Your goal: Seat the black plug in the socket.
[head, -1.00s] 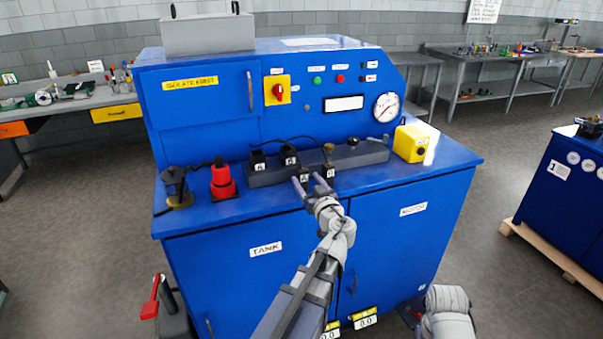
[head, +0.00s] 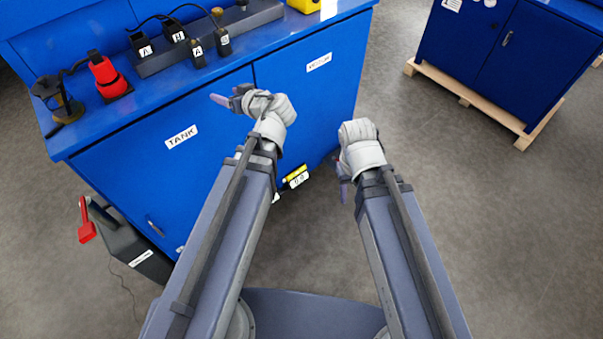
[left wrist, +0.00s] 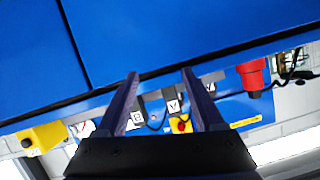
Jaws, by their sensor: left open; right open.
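Several black plug-like pieces with white letter labels stand at the grey rail (head: 160,62) on the blue bench. Two are on the rail's left part (head: 143,45) and (head: 175,35); two stand at its front, one marked A (head: 197,53) and one to its right (head: 222,42). I cannot tell which is the task's plug or whether any is seated. My left gripper (head: 226,100) is open and empty in front of the bench, below these pieces. In the left wrist view, labelled black pieces (left wrist: 172,103) show beyond its open fingers. My right gripper (head: 343,182) is open and empty, lower right.
A red plug-like piece (head: 106,75) and a black and brass fitting (head: 58,98) stand at the bench's left. A yellow box (head: 301,5) is at the rail's right. A grey box with a red handle (head: 128,245) stands on the floor.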

